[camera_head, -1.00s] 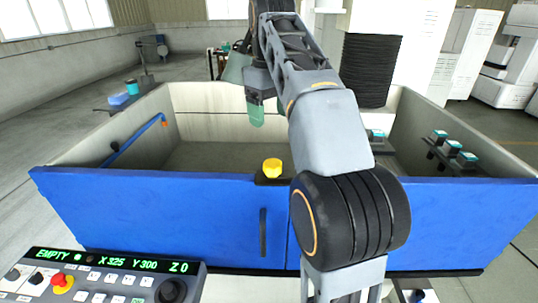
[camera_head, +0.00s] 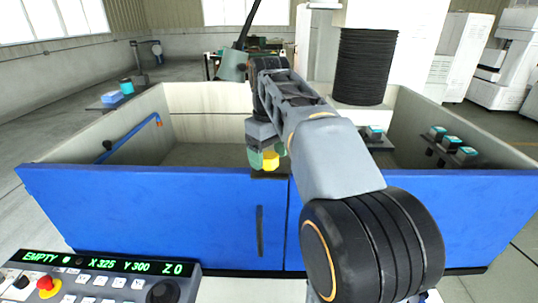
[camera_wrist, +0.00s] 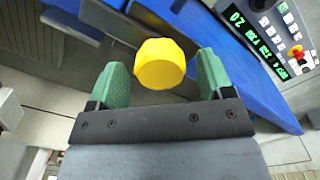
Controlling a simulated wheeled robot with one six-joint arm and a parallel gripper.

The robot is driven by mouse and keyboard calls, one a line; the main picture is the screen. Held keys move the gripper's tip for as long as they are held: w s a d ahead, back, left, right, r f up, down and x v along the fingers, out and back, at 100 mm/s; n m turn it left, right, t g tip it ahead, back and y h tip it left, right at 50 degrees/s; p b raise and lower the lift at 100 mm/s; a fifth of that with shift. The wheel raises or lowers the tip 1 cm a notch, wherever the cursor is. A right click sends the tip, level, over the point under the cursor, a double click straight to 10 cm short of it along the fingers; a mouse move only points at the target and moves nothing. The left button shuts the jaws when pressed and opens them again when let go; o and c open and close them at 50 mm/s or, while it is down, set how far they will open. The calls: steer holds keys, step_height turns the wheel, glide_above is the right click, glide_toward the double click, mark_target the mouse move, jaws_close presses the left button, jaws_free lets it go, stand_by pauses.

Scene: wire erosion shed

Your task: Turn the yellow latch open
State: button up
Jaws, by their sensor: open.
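The yellow latch (camera_head: 271,161) is a faceted yellow knob at the top edge of the blue doors, near where they meet. It also shows in the wrist view (camera_wrist: 159,64). My gripper (camera_head: 266,157) has green finger pads and is at the latch in the head view. In the wrist view my gripper (camera_wrist: 160,78) is open, with one finger on each side of the knob. A gap shows between the knob and each finger there. The knob's base is partly hidden by my gripper in the head view.
The blue doors (camera_head: 150,215) with a dark handle (camera_head: 259,231) close the front of a walled tank. A control panel (camera_head: 95,280) stands at the front left. A blue hose (camera_head: 132,133) runs along the left wall, and small blocks (camera_head: 452,142) sit on the right.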

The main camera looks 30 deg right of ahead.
steer(key=c, duration=1.3)
